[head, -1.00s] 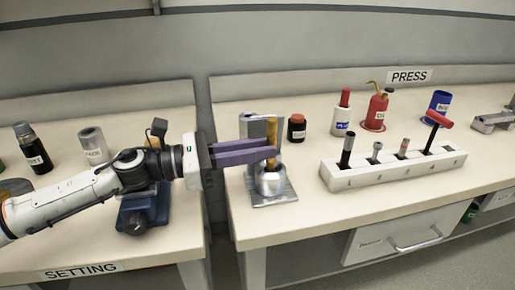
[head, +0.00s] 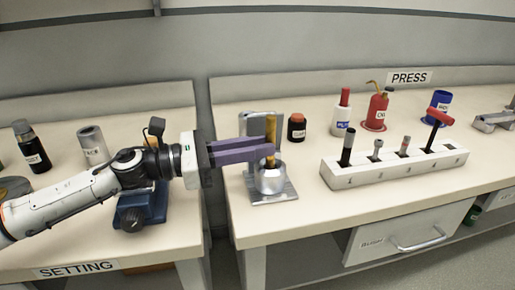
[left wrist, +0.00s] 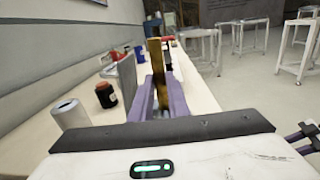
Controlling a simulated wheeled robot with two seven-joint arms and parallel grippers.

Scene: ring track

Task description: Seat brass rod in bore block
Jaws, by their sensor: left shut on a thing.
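The brass rod (head: 270,129) stands upright between the purple fingers of my left gripper (head: 268,148), which is shut on it. The bore block (head: 271,181) is a silvery round block on a metal plate, directly beneath the rod. The rod's lower end is at the block's top; I cannot tell whether it is inside the bore. In the left wrist view the rod (left wrist: 155,62) rises between the fingers, and its lower end is hidden.
A grey upright plate (head: 248,128) stands just behind the block. A dark jar (head: 297,127) is close behind on the right. A white numbered rack (head: 395,167) with several pegs stands to the right. A gap separates this bench from the left one.

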